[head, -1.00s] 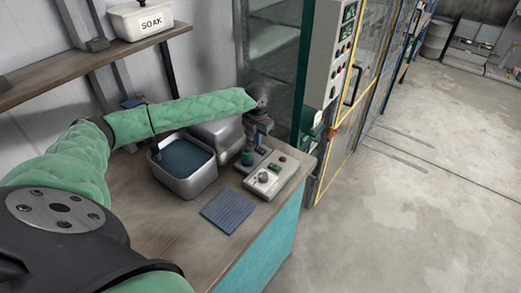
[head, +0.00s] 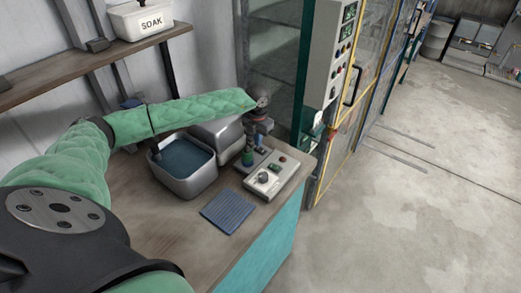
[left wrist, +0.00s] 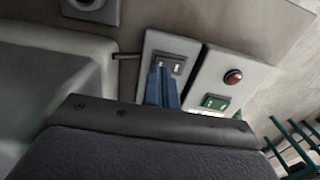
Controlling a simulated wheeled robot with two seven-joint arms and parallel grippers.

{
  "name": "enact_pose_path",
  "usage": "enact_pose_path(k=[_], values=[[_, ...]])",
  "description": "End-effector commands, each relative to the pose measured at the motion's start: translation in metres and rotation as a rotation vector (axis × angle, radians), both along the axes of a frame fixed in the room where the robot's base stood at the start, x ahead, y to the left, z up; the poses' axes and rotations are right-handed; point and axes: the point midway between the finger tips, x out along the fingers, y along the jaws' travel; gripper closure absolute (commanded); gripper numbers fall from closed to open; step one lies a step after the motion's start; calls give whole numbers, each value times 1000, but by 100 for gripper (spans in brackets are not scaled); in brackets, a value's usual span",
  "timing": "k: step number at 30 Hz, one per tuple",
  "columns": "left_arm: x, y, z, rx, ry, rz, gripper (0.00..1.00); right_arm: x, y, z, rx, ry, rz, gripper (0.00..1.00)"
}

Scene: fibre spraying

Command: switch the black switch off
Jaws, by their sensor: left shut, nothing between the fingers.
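The black switch (left wrist: 167,64) shows in the left wrist view, set in the upper part of a pale grey box (left wrist: 158,43). It has small light marks on it. My left gripper (left wrist: 162,68) has its blue fingers together and empty, with the tips over the near edge of the switch. I cannot tell whether they touch it. In the head view my left gripper (head: 248,160) points down over the bench behind the grey control box, and hides the switch there. My right gripper is in neither view.
A grey control box (head: 287,178) with a knob and red button stands right beside the switch box. A metal basin (head: 187,187) of dark liquid is to the left. A ribbed blue mat (head: 228,211) lies in front on the wooden bench (head: 160,231). A tall panel (head: 324,60) rises behind.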

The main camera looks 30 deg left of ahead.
Motion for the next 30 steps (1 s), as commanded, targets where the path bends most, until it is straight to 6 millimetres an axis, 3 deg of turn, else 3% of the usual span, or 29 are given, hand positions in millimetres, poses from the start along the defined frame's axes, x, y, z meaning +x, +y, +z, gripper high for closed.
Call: enact_pose_path(k=[30], values=[[0, 0, -6, 0, 0, 0, 100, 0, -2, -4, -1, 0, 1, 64]])
